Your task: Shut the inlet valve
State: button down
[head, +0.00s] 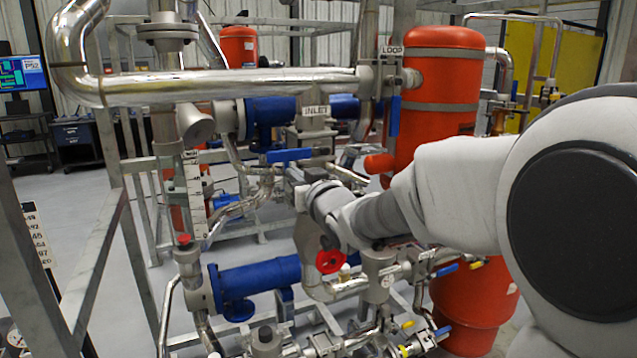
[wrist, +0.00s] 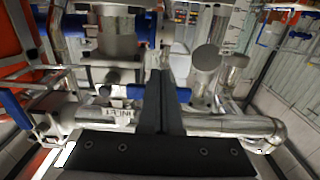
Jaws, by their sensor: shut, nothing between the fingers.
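The inlet valve sits below a white INLET label (head: 316,110) in the middle of the head view. Its blue lever handle (head: 288,155) lies roughly level, pointing left. In the wrist view the INLET label (wrist: 118,116) is upside down, and a blue bar that looks like the handle (wrist: 184,95) passes behind my fingers. My gripper (head: 291,174) is just below the handle in the head view; its fingers (wrist: 160,73) are together and empty. Whether they touch the handle cannot be told. The valve body is partly hidden by pipework.
A large shiny pipe (head: 230,84) crosses above the valve. A red tank (head: 440,95) stands right, with a LOOP label (head: 391,50) and an upright blue handle (head: 395,116) beside it. A red handwheel (head: 330,262) and blue cylinder (head: 258,279) are below. Frame posts (head: 45,200) stand left.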

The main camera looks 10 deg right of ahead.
jog(key=v, duration=0.9)
jog(key=shift+f, duration=0.3)
